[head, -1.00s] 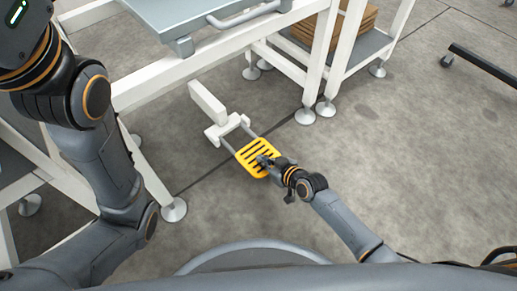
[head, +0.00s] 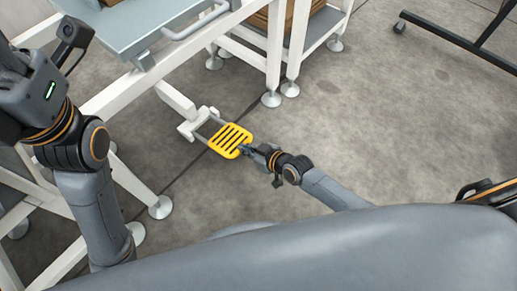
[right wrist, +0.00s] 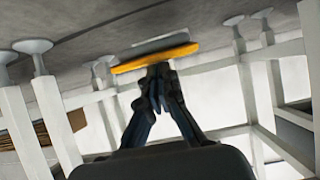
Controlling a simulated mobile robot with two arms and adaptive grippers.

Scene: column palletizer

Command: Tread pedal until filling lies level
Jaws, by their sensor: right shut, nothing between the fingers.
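The yellow slotted pedal (head: 231,140) sits low over the floor on two grey rods from a white bracket. My right gripper (head: 246,149) is shut and empty, its tips at the pedal's near right edge. In the right wrist view the pedal (right wrist: 155,57) is seen edge-on, just beyond the closed fingertips (right wrist: 158,72); I cannot tell if they touch it. My left arm is raised at the left of the head view, with its fingers not clearly visible. The filling is not in view.
A white frame (head: 112,97) carries a grey-blue tray (head: 140,32) with a bar handle (head: 195,24) above and behind the pedal. White legs with round feet (head: 271,98) stand to the right. A dark stand (head: 455,40) is farther right. Floor (head: 350,125) right of the pedal is clear.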

